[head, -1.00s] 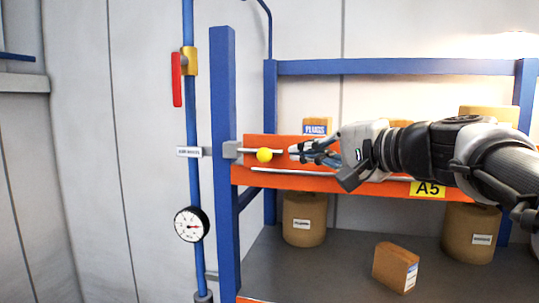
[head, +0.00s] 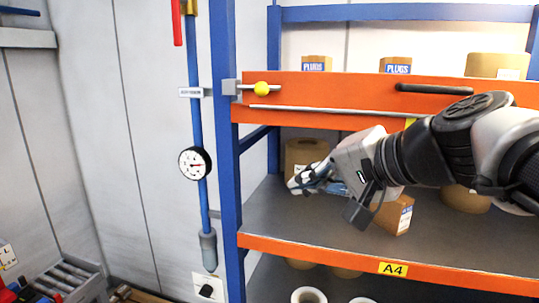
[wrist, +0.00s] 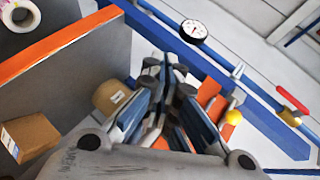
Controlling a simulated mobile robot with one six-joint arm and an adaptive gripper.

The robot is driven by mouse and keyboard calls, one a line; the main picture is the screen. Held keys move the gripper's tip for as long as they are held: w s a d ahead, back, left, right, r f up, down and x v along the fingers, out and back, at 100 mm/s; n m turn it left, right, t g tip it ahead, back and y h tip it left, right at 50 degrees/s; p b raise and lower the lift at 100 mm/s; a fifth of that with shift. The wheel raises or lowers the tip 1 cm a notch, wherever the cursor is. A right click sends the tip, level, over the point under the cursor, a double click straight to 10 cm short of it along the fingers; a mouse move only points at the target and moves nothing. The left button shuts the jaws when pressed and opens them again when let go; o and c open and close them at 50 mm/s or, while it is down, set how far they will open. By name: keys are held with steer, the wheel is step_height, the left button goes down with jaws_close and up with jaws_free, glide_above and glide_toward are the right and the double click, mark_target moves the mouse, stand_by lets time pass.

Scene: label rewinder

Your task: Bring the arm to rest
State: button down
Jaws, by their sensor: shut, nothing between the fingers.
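My gripper (head: 300,186) is shut and empty. In the head view it points left, below the orange upper panel and in front of the rack's middle shelf, covering part of a brown drum (head: 303,150) behind it. The arm reaches in from the right edge. In the wrist view the shut fingers (wrist: 165,68) are in the middle, with a drum beside them on the left. The yellow knob (head: 261,89) is on a rod at the left of the orange panel (head: 340,84). It also shows in the wrist view (wrist: 233,117), right of the fingers.
A blue rack post (head: 225,150) stands left of the gripper. Further left is a blue pipe with a dial gauge (head: 194,163) and a red lever (head: 177,25). A carton (head: 398,216) stands on the grey shelf (head: 300,223), partly behind my arm. The shelf's front edge is orange.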

steer(key=s+d+f+n+g+h+b, duration=0.1)
steer(key=s+d+f+n+h+b, duration=0.1)
steer(key=s+f, duration=0.5)
steer(key=s+d+f+n+g+h+b, duration=0.2)
steer(key=s+f, duration=0.5)
steer(key=f, duration=1)
steer(key=s+d+f+n+g+h+b, duration=0.2)
steer(key=s+f+b, duration=0.4)
steer(key=f, duration=0.6)
steer(key=shift+s+d+f+n+h, duration=0.15)
steer(key=shift+s+d+n+h, duration=0.25)
steer(key=shift+s+d+h, duration=0.5)
steer(key=shift+s+a, duration=0.15)
steer(key=shift+a, duration=0.1)
